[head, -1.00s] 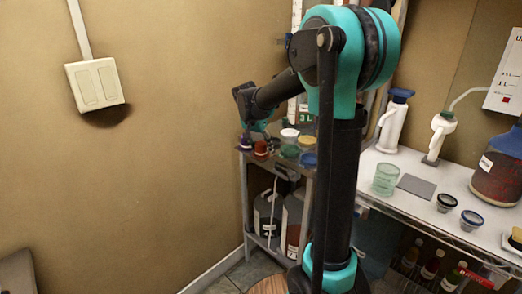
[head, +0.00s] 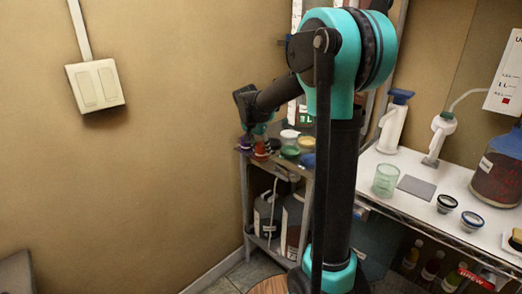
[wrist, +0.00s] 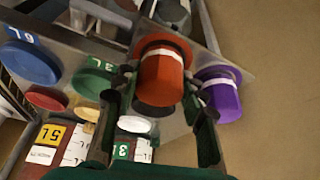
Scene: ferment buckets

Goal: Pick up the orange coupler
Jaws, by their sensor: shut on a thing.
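The orange coupler (wrist: 164,72), an orange-red cylinder with a pale band, stands between my fingers in the wrist view. My gripper (wrist: 160,84) is shut on it, with a fingertip at each side. In the head view my gripper (head: 260,137) is small, at the left end of the shelf top, with the orange coupler (head: 262,150) just below it. I cannot tell whether the coupler touches the shelf. The purple coupler (wrist: 222,95), also with a pale band, stands close to the right finger in the wrist view.
Blue (wrist: 30,62), green (wrist: 93,82), red and white (wrist: 134,124) round lids are on the left in the wrist view. Large jugs (head: 268,215) stand on the lower shelf. A white counter (head: 420,185) with a green cup (head: 386,180) is at right. The wall is close at left.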

